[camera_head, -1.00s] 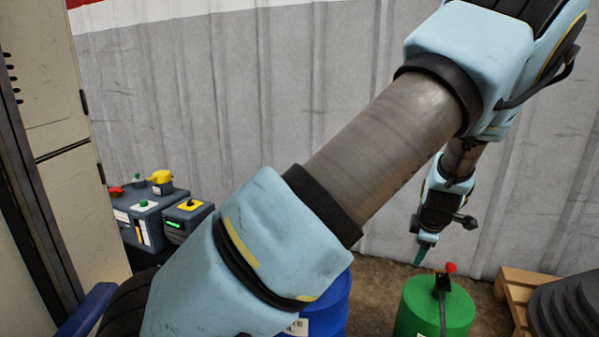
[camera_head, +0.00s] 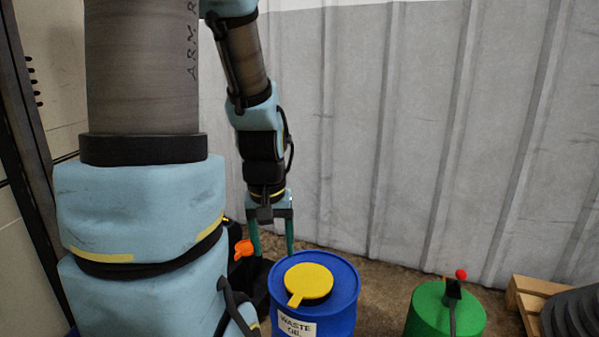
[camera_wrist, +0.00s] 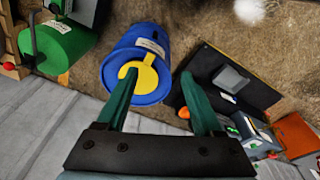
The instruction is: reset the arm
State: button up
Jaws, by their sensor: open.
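My gripper (camera_head: 272,248) hangs pointing down beside the left rear of the blue waste oil drum, in front of the grey wall. Its two green fingers are apart with nothing between them. In the wrist view my gripper (camera_wrist: 160,95) also shows open and empty, with the blue drum (camera_wrist: 118,62) and its yellow lid beyond the fingertips. My arm fills the left of the head view and hides what stands behind it.
The blue drum (camera_head: 340,318) has a yellow lid (camera_head: 308,281). A green can (camera_head: 445,318) with a red knob stands to its right, near a wooden pallet (camera_head: 517,301). An orange item (camera_head: 243,249) is left of the drum. A corrugated wall (camera_head: 420,130) runs behind.

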notch_tip(320, 180, up, 23)
jog(key=s+a+p, duration=0.1)
jog(key=p, duration=2.2)
jog(key=shift+s+a+r+m, duration=0.15)
jog(key=shift+a+r+m, duration=0.05)
jog(key=shift+m, duration=0.2)
